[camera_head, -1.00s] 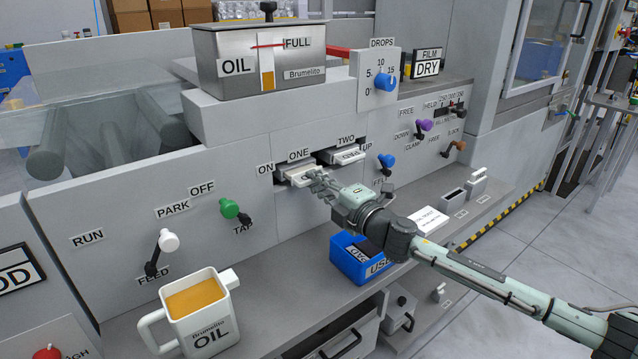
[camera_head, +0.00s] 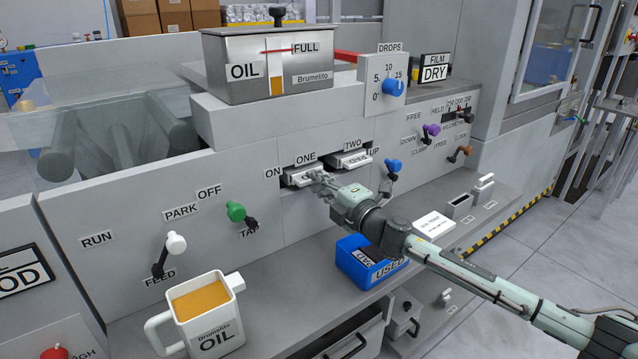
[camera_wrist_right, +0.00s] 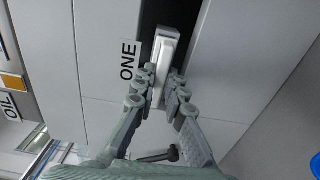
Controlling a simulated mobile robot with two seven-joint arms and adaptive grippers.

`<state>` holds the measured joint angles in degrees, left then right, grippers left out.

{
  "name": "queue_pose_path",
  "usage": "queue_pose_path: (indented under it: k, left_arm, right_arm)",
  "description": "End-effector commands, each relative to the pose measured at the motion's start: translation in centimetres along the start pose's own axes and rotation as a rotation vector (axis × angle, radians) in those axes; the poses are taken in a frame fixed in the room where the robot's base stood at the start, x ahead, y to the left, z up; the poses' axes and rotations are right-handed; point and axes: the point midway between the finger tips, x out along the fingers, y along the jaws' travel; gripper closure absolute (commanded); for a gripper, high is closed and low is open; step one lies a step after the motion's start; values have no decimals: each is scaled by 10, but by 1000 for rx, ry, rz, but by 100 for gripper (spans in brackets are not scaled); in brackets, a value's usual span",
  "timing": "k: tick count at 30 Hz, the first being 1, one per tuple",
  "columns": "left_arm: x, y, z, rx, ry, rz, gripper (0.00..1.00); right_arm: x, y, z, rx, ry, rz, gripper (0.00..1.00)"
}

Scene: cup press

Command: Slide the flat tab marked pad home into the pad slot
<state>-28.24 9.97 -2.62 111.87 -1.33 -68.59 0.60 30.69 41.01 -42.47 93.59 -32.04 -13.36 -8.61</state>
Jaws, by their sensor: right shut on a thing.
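A flat light-grey tab (camera_head: 303,178) sits partly in the slot under the label ONE, with its outer end sticking out of the panel. My right gripper (camera_head: 319,183) is at this outer end. In the right wrist view the tab (camera_wrist_right: 166,50) lies between the two fingers of my right gripper (camera_wrist_right: 163,92), which is shut on it. The tab's inner end is hidden in the dark slot, and I cannot read a pad mark on it. A second light tab (camera_head: 352,161) with lettering sticks out under TWO. My left gripper is not in view.
A blue bin (camera_head: 372,272) marked USED, with dark pads in it, stands on the ledge below my right arm. A blue knob (camera_head: 394,166) is right of the slots, a green knob (camera_head: 236,211) left. An oil jug (camera_head: 208,318) stands at the front left.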

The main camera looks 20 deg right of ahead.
Motion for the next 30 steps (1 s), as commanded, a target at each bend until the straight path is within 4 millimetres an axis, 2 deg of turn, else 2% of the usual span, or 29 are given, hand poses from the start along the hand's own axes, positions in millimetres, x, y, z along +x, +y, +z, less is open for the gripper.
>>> queue_pose_path:
  k: [1, 7, 17, 22, 30]
  left_arm:
    - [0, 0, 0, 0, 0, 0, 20]
    - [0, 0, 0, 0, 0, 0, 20]
    - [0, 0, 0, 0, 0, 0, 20]
    - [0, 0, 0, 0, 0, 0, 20]
    - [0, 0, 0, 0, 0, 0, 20]
  right_arm:
    - [1, 0, 0, 0, 1, 1, 88]
    - [0, 0, 0, 0, 1, 0, 65]
    - [-3, -1, 0, 0, 0, -1, 65]
    - [-25, -2, 0, -1, 1, -3, 65]
    - [-84, -2, 0, 1, 0, -4, 65]
